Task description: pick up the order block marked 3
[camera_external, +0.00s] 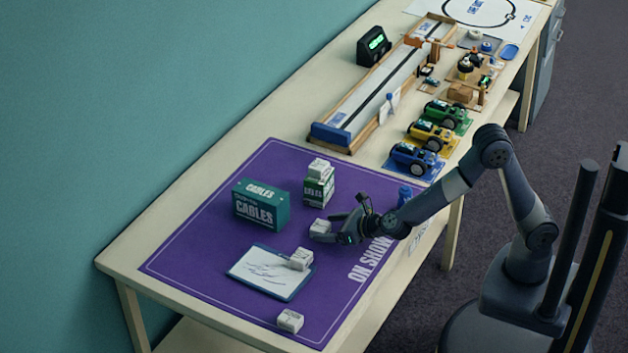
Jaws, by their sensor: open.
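Several small white blocks show in the external view; the marks on them are too small to read, so I cannot tell which is marked 3. One white block (319,228) is right at my gripper (338,226), near the jaws. Another block (301,259) lies on the edge of the clipboard-like board (262,283). A third block (290,321) sits near the mat's front corner. Another block (319,166) rests on top of a green and white box (318,190). My gripper is open, low over the purple mat (190,262); whether it touches the block beside it is unclear.
A teal CABLES box (262,204) stands left of the gripper. A small blue figure (404,195) stands behind my wrist. Blue (414,157), yellow (432,135) and green (445,114) toy cars, a long track (385,88) and a dark display (373,46) fill the far table. The mat's left front is clear.

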